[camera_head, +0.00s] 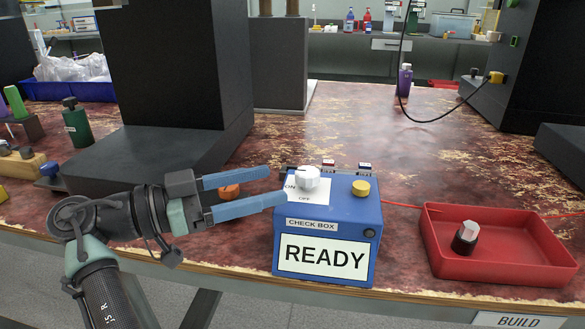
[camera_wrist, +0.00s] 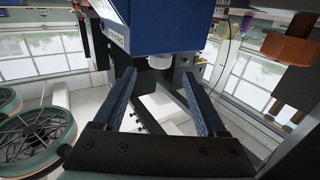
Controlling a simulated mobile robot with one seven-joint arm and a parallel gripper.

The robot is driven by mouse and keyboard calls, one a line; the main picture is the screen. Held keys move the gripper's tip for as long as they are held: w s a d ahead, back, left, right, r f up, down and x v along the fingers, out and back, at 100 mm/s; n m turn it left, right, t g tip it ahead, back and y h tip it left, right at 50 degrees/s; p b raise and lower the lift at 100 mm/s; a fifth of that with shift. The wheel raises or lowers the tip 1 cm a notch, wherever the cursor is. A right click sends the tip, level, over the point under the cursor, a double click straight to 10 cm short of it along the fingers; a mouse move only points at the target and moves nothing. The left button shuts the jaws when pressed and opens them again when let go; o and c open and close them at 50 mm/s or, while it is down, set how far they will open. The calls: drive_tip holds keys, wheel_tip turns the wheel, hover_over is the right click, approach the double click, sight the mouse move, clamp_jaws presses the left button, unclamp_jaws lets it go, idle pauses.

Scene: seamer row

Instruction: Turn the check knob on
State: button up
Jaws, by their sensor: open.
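The blue check box (camera_head: 328,222) stands near the table's front edge, labelled CHECK BOX, with a READY panel on its front. The white check knob (camera_head: 308,177) stands on its top, on a white plate marked ON at left and OFF in front. I cannot tell where the knob points. My gripper (camera_head: 277,186) reaches in from the left, its two blue fingers open and empty. The fingertips are just left of the knob, apart from it. In the wrist view, the knob (camera_wrist: 160,62) shows beyond the gap between the fingers (camera_wrist: 158,78), below the blue box (camera_wrist: 165,25).
A yellow knob (camera_head: 361,187) sits right of the check knob on the box. A red tray (camera_head: 490,268) holding a black-and-white part is at right. An orange round piece (camera_head: 229,191) lies behind my fingers. A dark machine column (camera_head: 178,70) stands behind at left.

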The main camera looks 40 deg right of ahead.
drive_tip(key=shift+p+v, duration=0.35)
drive_tip(key=shift+v, duration=2.3)
